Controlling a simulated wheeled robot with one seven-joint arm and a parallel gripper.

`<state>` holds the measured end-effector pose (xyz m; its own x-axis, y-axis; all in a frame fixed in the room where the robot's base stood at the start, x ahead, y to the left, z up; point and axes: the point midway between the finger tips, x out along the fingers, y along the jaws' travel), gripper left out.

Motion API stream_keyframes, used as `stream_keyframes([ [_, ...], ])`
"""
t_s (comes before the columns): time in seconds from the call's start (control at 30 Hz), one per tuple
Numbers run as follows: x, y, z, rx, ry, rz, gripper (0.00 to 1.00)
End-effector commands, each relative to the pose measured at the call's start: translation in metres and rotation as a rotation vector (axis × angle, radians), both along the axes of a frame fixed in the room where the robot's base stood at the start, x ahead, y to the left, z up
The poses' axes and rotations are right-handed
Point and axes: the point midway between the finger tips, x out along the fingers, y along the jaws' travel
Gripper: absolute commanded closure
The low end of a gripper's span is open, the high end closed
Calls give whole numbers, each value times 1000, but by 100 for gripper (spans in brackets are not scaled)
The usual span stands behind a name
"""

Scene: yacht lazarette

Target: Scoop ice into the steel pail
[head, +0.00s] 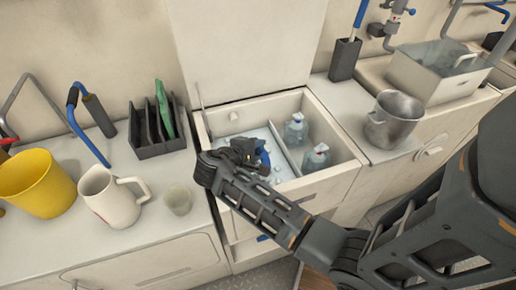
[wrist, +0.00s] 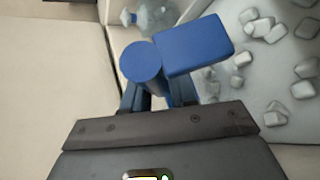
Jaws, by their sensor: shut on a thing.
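My gripper (wrist: 155,95) is shut on a blue scoop (wrist: 195,45), whose round end and boxy part show in the wrist view. In the head view the blue scoop (head: 263,158) shows just past my gripper (head: 247,150), inside the left part of the open ice chest (head: 335,185). White ice cubes (wrist: 265,28) lie scattered on the chest floor beside the scoop. Whether any ice is in the scoop is hidden. The steel pail (head: 393,120) stands upright on the right counter, apart from my gripper; its inside looks empty.
Two clear bottles (head: 316,158) stand in the chest's right compartment, behind a divider. On the left counter are a yellow bucket (head: 37,184), a white pitcher (head: 108,197), a small cup (head: 178,199) and a dark rack (head: 157,130). A sink (head: 430,75) is behind the pail.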

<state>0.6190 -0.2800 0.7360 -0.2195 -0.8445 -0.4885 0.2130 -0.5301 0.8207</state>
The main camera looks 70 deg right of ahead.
Motion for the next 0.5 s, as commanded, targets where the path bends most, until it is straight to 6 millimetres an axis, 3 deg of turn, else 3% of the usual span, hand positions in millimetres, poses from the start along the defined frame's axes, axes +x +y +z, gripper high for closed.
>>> stream_keyframes([
  [0.1,0,0,-19,0,0,0,100],
  [0.5,0,0,-53,0,0,0,100],
])
